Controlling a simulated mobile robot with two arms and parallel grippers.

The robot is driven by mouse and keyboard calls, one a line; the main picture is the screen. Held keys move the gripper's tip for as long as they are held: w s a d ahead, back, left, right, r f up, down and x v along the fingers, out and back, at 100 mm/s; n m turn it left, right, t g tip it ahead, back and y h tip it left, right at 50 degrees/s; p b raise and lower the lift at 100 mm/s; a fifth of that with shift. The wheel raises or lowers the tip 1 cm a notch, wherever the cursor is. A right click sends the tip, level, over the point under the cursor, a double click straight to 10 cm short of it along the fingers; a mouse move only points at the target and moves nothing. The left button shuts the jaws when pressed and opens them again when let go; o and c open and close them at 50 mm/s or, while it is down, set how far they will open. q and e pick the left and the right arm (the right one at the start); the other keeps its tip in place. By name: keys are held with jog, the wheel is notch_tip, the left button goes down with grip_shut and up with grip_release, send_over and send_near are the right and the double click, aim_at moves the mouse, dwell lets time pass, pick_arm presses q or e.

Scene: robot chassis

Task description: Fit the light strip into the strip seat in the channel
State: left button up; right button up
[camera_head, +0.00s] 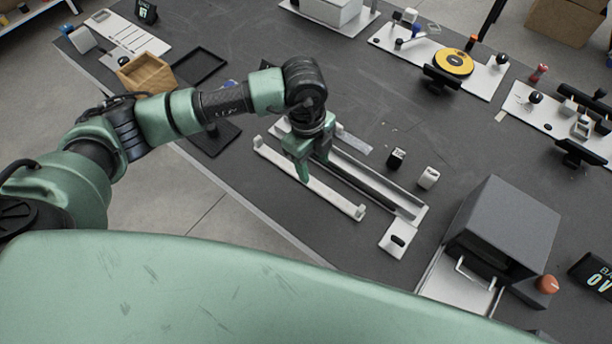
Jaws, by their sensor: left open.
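My left gripper (314,168) is open, pointing down over the work area. One finger is above a long white bar (330,193) with raised ends, the other towards the channel. The bar lies diagonally on the table and may be the light strip or its holder; I cannot tell which. The long grey channel (385,192) lies parallel just behind it, with a groove along its length. The arm and gripper hide part of the channel's left half and of the bar. I cannot make out the strip seat or any contact with the fingers. My right gripper is not in view.
A white plate with a black slot (398,238) lies by the channel's right end. Small black (396,157) and white (428,177) blocks stand behind it. A grey box (505,225) stands at right, a wooden box (147,74) at left.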

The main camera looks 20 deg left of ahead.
pick_arm(q)
jog(key=shift+w+a+n+y, duration=0.15)
jog(key=shift+w+a+y, duration=0.1)
jog(key=shift+a, duration=0.35)
jog(key=shift+w+a+n+y, duration=0.15)
jog(key=shift+a+y, duration=0.1)
jog(key=shift+a, duration=0.3)
jog(key=shift+a+f, duration=0.15)
jog(key=shift+a, duration=0.1)
jog(key=f, duration=0.2)
jog(key=f+p, duration=0.1)
jog(key=f, duration=0.1)
jog(key=f+p, duration=0.1)
jog(key=f, duration=0.1)
jog(key=shift+w+d+f, duration=0.15)
jog(key=shift+d+f, duration=0.05)
jog(key=shift+d, duration=0.15)
jog(key=shift+f, duration=0.45)
jog(key=shift+c, duration=0.3)
grip_shut()
jog(key=shift+r, duration=0.1)
